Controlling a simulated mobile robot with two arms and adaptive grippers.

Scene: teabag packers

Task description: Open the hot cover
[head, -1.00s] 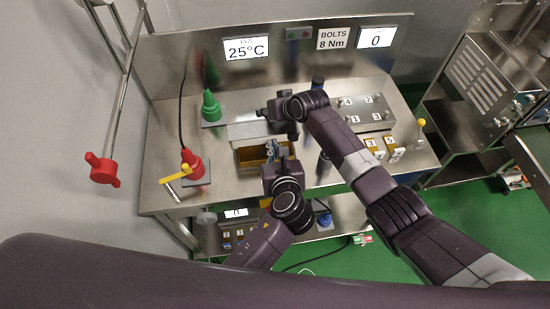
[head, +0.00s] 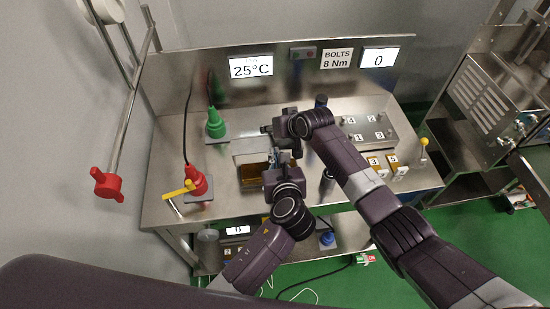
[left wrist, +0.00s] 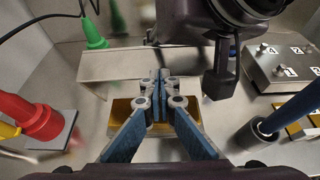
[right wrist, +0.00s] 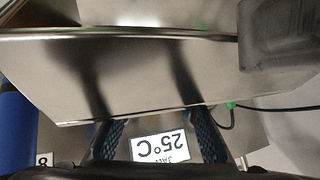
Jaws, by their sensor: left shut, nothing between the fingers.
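The hot cover, a grey metal hood (head: 246,147), sits over an amber-brown jaw block (head: 253,173) on the steel bench. It looks lowered. It also shows in the left wrist view (left wrist: 105,66), with the amber block (left wrist: 125,107) in front. My left gripper (head: 275,157) is shut and empty, its blue-padded fingers meeting in front of the cover in the left wrist view (left wrist: 160,82). My right gripper (head: 268,129) is at the cover's right end. Its fingers look spread in the right wrist view (right wrist: 158,128), below a large metal plate (right wrist: 140,75); contact is unclear.
A green plug cone (head: 215,124) and a red one (head: 196,184) with a yellow handle (head: 178,189) stand at left. A numbered plate (head: 362,127) and yellow blocks (head: 385,165) are at right. The display (head: 250,66) reads 25°C.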

